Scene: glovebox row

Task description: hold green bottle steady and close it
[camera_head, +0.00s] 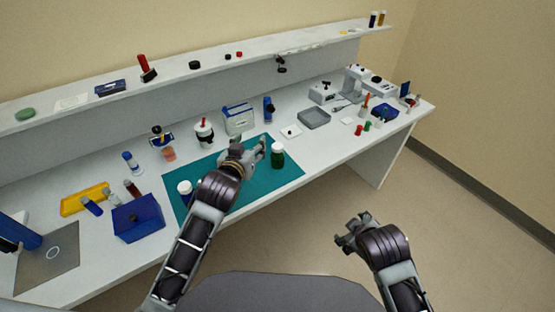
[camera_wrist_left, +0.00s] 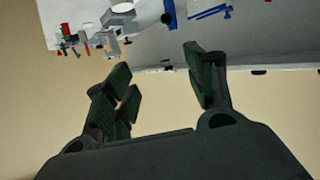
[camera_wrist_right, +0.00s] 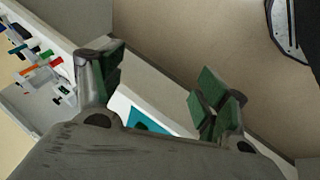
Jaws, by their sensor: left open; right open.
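A dark green bottle (camera_head: 277,157) stands upright on the teal mat (camera_head: 285,175) near its right end. Its top looks pale, and I cannot tell whether a cap sits on it. My left gripper (camera_head: 262,147) is open over the mat, with its fingertips just left of the bottle. I cannot tell whether they touch it. The left wrist view shows the left fingers (camera_wrist_left: 163,82) apart with no bottle between them. My right gripper (camera_head: 345,228) is open and empty, out over the floor in front of the bench. Its spread fingers also show in the right wrist view (camera_wrist_right: 162,80).
A white-capped dark bottle (camera_head: 185,188) stands on the mat's left part, close to my left arm. A blue box (camera_head: 138,220) and yellow tray (camera_head: 84,200) are further left. A grey tray (camera_head: 314,119) and small red and green items (camera_head: 367,126) lie to the right. A shelf (camera_head: 210,62) runs behind.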

